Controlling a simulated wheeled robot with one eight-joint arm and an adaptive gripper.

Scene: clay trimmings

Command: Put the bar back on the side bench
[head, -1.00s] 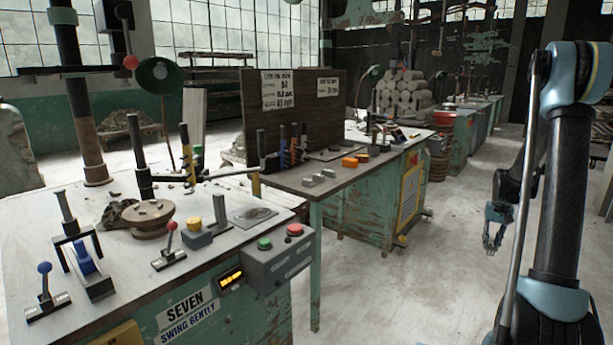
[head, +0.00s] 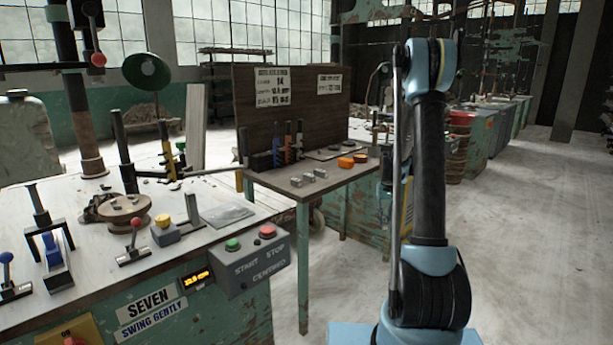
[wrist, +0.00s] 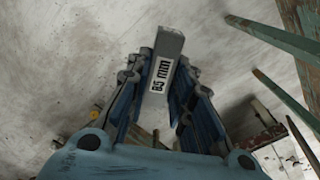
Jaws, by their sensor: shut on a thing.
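The bar (wrist: 168,48) is a grey square block with a white label reading something like "85 mm". In the wrist view my gripper (wrist: 166,88) is shut on it, with blue fingers on both sides and its end sticking out beyond them over the floor. The side bench (head: 338,174) is the narrow green-legged table in the middle of the head view, with a dark upright board (head: 292,105) at its back. In the head view my gripper is hidden behind my own arm, to the right of the side bench.
Several small grey blocks (head: 308,179), orange pieces (head: 346,162) and coloured upright holders (head: 288,145) stand on the side bench. The machine table with its START/STOP box (head: 254,258) is at left. Green legs (wrist: 275,40) cross the wrist view's right. Floor lies clear at right.

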